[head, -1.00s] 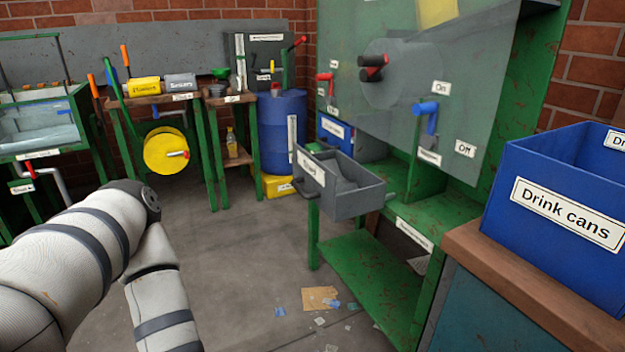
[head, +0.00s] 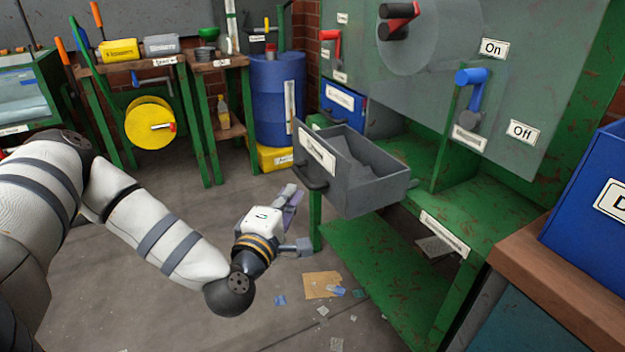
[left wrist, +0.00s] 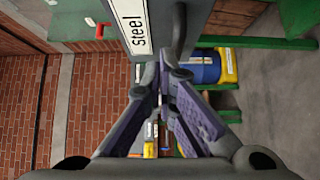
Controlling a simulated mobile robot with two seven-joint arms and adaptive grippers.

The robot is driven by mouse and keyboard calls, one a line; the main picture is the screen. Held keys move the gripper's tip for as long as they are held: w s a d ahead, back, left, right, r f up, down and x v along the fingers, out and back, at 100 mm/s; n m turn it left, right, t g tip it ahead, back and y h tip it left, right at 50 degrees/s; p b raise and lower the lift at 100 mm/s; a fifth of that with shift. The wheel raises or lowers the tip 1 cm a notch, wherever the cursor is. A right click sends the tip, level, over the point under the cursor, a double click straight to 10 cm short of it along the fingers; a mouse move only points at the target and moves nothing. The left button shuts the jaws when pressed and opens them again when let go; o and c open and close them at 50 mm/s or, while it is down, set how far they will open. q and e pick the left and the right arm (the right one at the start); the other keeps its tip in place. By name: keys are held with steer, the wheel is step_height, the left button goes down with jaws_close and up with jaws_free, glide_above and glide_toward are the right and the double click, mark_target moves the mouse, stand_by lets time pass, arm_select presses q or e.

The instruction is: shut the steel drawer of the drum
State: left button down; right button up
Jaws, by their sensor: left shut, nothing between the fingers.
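The grey steel drawer (head: 372,193) stands pulled out from the green drum machine (head: 385,245), with its labelled front and dark handle facing left. Scrap-like grey pieces show inside it. My left gripper (head: 292,196) is low and just left of the drawer front, shut and empty. In the left wrist view, the drawer front with its "steel" label (left wrist: 138,28) and handle (left wrist: 179,30) is at the top, beyond my left fingertips (left wrist: 165,82). I cannot tell whether the fingers touch it. My right gripper is not in view.
A blue bin (head: 590,215) stands on a brown-topped bench at the right. A blue drawer (head: 343,102) sits shut behind the steel one. A blue barrel (head: 272,100) and yellow reel (head: 150,122) are at the back. Litter lies on otherwise open floor.

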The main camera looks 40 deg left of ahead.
mark_target(308, 182)
arm_select(q)
steer(key=w, duration=0.6)
steer(key=shift+w+d, duration=0.15)
steer(key=shift+w, duration=0.25)
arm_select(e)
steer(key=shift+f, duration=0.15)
